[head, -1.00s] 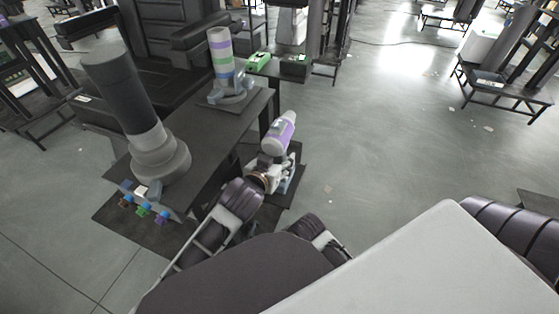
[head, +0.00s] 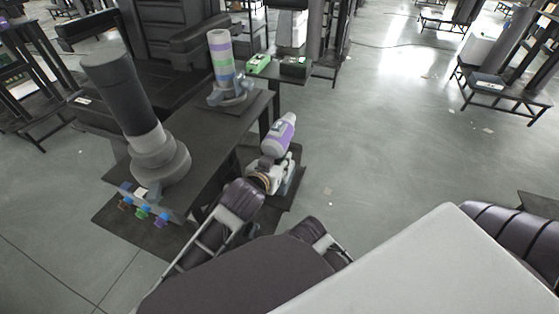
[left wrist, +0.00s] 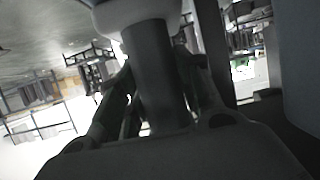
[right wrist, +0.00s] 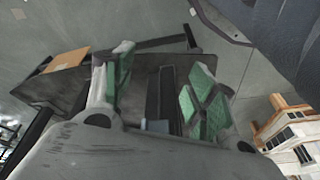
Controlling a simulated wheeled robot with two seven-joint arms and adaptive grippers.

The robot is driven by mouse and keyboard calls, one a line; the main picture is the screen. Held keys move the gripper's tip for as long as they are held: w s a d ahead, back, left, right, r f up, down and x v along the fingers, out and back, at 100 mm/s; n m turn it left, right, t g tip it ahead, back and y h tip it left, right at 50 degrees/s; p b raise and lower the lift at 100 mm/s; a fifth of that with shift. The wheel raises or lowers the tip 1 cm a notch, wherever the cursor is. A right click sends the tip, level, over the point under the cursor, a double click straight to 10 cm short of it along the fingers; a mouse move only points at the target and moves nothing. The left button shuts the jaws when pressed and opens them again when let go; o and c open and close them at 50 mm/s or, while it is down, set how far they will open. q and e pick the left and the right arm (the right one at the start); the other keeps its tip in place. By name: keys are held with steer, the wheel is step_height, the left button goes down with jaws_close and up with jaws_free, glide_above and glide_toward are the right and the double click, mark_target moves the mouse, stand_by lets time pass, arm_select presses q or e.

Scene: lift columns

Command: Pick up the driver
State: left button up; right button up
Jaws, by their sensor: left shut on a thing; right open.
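The driver (head: 279,135), with a purple and white body, stands tilted beside the right edge of the dark bench in the head view. My left gripper (head: 272,168) is at its lower end and shut on it. In the left wrist view, its dark handle (left wrist: 158,75) runs between the fingers of the left gripper (left wrist: 155,100), with a paler, wider part above. The lower end of the handle is hidden. My right gripper (right wrist: 160,85) is open and empty in the right wrist view, with green pads showing. I cannot make it out in the head view.
A dark bench (head: 200,150) carries a large dark and grey column (head: 130,95) and a banded purple and green column (head: 221,55). Small coloured parts (head: 142,212) sit at its near end. Green (head: 259,63) and black (head: 295,66) boxes stand behind.

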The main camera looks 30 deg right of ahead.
arm_select(q)
jaws_close()
steer(key=shift+r, duration=0.15)
steer(key=shift+r, duration=0.1)
